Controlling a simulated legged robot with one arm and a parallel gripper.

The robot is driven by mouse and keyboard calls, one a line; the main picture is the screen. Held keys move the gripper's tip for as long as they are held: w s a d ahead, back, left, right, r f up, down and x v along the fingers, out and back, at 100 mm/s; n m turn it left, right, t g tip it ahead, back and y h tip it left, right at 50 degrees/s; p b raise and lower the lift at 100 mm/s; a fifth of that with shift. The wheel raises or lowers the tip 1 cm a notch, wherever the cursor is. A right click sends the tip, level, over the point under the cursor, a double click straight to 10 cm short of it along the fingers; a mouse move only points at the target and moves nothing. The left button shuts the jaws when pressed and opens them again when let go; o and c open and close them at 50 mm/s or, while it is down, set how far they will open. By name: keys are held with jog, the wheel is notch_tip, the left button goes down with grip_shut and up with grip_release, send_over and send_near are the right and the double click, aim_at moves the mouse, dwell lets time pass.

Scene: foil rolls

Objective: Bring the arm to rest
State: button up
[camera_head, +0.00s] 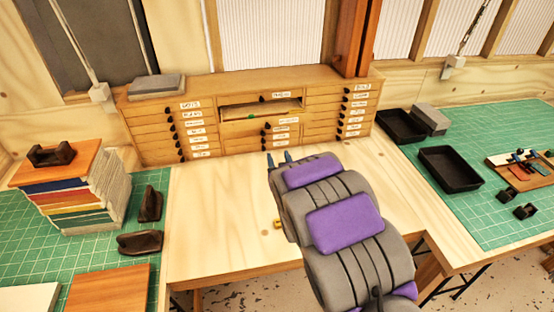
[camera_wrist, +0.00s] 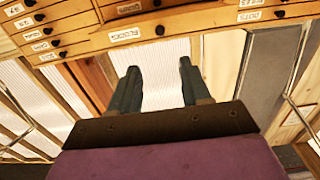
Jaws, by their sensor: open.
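My arm, grey with purple pads, reaches over the wooden bench (camera_head: 215,220) from the lower right of the head view. My gripper (camera_head: 279,160) is at its far end, in front of the drawer cabinet (camera_head: 155,130). In the wrist view my gripper (camera_wrist: 160,75) has its two dark fingers wide apart, with nothing between them. The cabinet's drawer fronts show in the top of the wrist view (camera_wrist: 180,25).
A middle drawer (camera_head: 285,107) looks pulled out, with a small green item (camera_head: 251,116) at it.

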jog(key=shift+s+f, duration=0.15)
jog(key=shift+a, duration=0.15)
jog(key=s+d+f+m+g+h+b, duration=0.1)
jog(key=s+d+m+g+h+b, duration=0.3)
jog(key=s+d+g, duration=0.95)
jog(key=s, duration=1.1)
jog(key=s+d+r+g+b, duration=0.1)
jog(key=s+d+g, duration=0.1)
jog(key=s, duration=1)
jog(key=s+d+r+g+h, duration=0.1)
jog(key=s+d+g, duration=0.1)
jog(key=s, duration=1.1)
jog(key=shift+s+n+g+b, duration=0.3)
jog(key=shift+n+g, duration=0.1)
jog(key=shift+g, duration=0.45)
